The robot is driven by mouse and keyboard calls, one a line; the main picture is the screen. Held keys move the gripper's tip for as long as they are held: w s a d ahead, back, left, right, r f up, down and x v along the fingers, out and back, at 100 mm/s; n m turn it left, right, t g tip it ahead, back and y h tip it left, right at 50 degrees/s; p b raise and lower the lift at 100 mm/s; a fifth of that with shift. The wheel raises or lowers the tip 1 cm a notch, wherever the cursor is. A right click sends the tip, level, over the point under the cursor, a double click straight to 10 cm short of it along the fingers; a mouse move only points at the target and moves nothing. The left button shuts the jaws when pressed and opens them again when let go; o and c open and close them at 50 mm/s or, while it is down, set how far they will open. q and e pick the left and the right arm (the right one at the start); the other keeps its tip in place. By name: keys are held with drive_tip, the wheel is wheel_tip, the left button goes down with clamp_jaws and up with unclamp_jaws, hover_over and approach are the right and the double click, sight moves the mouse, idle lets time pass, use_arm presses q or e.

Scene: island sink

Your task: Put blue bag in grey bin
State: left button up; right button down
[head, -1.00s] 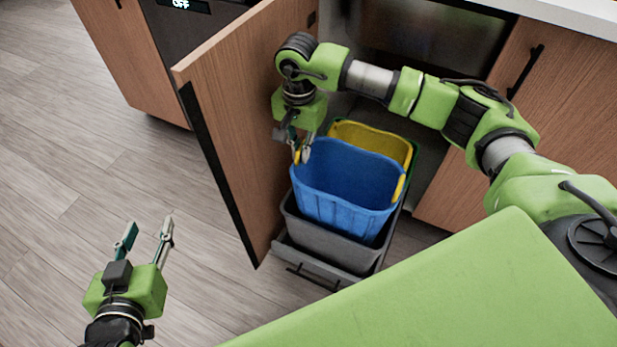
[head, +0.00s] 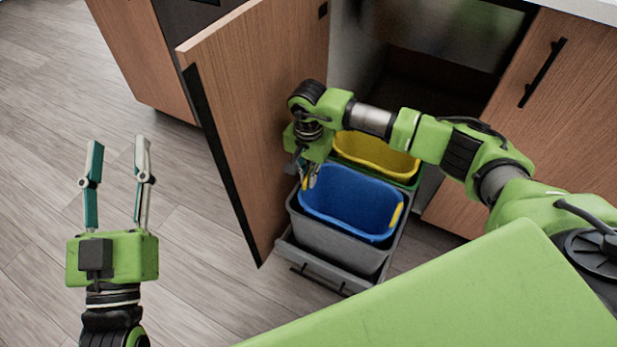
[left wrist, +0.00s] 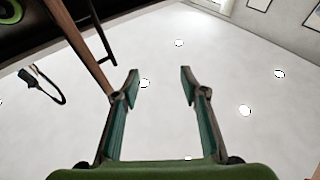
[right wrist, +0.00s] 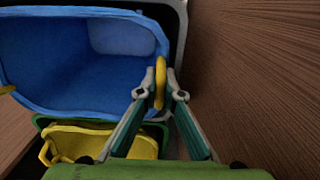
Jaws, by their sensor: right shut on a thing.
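The blue bag (head: 350,203) has yellow handles and sits mostly inside the grey bin (head: 330,241) in the head view, its rim close to the bin's rim. My right gripper (head: 311,180) is at the bag's left side. In the right wrist view, its fingers (right wrist: 160,88) are shut on a yellow handle of the blue bag (right wrist: 75,60). The bag's underside is hidden in the bin. My left gripper (head: 117,160) is over the floor at the left, open and empty; its spread fingers also show in the left wrist view (left wrist: 160,82).
A yellow bag (head: 375,153) in a green bin (head: 410,181) stands just behind the grey bin. The open wooden cabinet door (head: 235,110) is close along the left of the bins. A black-handled cabinet front (head: 535,110) is at the right. The floor (head: 180,215) at the left is clear.

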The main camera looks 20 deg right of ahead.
use_arm(q)
drive_tip(key=shift+s+r, duration=0.1)
drive_tip(key=shift+r, duration=0.15)
use_arm(e)
drive_tip(key=shift+f, duration=0.15)
drive_tip(key=c, duration=2.2)
unclamp_jaws()
use_arm(q)
drive_tip(key=shift+s+r+t, duration=0.1)
drive_tip(key=shift+r+t, duration=0.2)
